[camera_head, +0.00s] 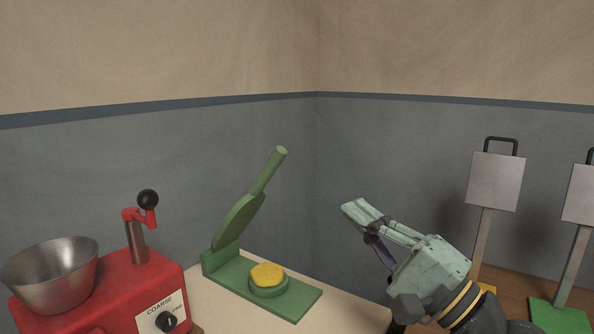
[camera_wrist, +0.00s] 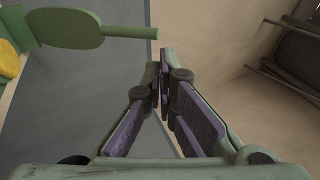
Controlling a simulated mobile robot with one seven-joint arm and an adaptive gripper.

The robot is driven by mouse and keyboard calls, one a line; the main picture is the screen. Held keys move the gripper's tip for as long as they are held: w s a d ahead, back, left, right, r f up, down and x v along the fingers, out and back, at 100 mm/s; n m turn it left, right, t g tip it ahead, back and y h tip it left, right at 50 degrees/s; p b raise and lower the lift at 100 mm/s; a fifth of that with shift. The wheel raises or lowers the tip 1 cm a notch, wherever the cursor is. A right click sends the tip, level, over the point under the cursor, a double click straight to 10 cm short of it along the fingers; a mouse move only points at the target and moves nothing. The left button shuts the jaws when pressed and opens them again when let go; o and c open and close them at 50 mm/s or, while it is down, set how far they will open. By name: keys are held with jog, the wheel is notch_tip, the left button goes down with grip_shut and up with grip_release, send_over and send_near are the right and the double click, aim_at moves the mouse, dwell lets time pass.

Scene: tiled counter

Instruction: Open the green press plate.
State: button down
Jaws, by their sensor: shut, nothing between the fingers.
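The green press (camera_head: 262,282) stands on the pale counter in the head view. Its round green plate (camera_head: 238,222) is tilted up steeply from the hinge at the base's left end, with its handle (camera_head: 268,171) pointing up and right. A yellow round piece (camera_head: 267,274) lies on the lower disc, uncovered. In the wrist view the plate (camera_wrist: 68,28) and its handle (camera_wrist: 130,32) show at the upper left, with part of the yellow piece (camera_wrist: 8,62) at the edge. My gripper (camera_head: 355,207) is shut and empty, right of the press and apart from it.
A red grinder (camera_head: 120,290) with a metal bowl (camera_head: 52,270) and black-knobbed crank stands left of the press. Two upright grey plates on stands (camera_head: 496,182) (camera_head: 580,195) are at the right. Walls meet in a corner behind; the space above the press is free.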

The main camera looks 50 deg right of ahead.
jog(key=p, duration=0.5)
send_near(278, 150)
jog(key=x, duration=0.3)
jog(key=d+x, duration=0.1)
jog(key=x, duration=0.1)
jog(key=shift+r, duration=0.3)
jog(key=shift+w, duration=0.35)
jog(key=shift+r, duration=0.1)
jog(key=shift+n+g+y, duration=0.3)
jog(key=shift+g, duration=0.5)
jog(key=w+r+p, duration=0.1)
jog(key=w+r, duration=0.1)
jog(key=w+r+p, duration=0.1)
jog(key=r+p, duration=0.1)
jog(key=shift+w+a, duration=0.2)
jog(key=shift+w, duration=0.2)
jog(key=w+r+g+p, duration=0.2)
jog(key=w+p, duration=0.1)
jog(key=w, duration=0.4)
jog(key=shift+w+a+r+n+g, duration=0.2)
jog(key=shift+w+a+n+g, duration=0.1)
jog(key=shift+g, duration=0.1)
jog(key=shift+s+f, duration=0.1)
jog(key=shift+s, duration=0.05)
